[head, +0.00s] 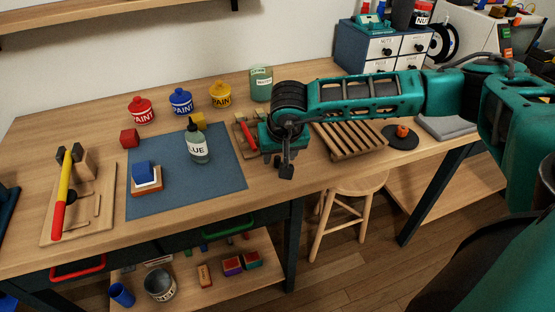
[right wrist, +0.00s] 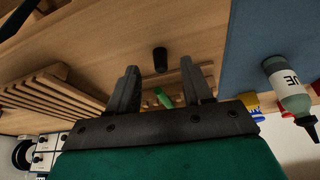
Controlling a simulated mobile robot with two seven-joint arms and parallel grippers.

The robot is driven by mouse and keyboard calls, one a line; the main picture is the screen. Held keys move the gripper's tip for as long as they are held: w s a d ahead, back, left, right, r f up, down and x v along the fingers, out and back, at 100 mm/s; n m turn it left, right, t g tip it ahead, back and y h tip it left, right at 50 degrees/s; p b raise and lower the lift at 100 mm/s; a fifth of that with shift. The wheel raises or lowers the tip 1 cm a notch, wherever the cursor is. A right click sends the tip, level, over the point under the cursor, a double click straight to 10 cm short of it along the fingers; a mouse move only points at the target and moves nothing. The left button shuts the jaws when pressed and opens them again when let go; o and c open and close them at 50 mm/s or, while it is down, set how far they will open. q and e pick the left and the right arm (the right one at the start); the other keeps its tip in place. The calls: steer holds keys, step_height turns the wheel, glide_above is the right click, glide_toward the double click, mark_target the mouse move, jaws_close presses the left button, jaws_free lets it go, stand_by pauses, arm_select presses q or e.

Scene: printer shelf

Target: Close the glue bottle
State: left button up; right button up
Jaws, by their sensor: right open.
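The glue bottle (head: 197,144) stands upright on the blue mat, a grey-green bottle with a white label and a dark tapered nozzle. It also shows at the right edge of the right wrist view (right wrist: 288,86). My right gripper (head: 286,166) is over the table to the right of the mat, apart from the bottle. In the right wrist view its two fingers (right wrist: 161,92) are spread with nothing held. A small black cylinder (right wrist: 160,60) shows on the wood beyond the fingertips; I cannot tell whether it is the bottle's cap. My left gripper is not in view.
The blue mat (head: 222,178) also holds stacked blocks (head: 146,176). Paint pots (head: 181,102) and a green jar (head: 261,83) stand behind. A wooden tool holder (head: 239,127) is beside my gripper, a slatted rack (head: 347,138) to its right. The mat's front right is clear.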

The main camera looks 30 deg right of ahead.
steer(key=shift+x, duration=1)
jaws_close()
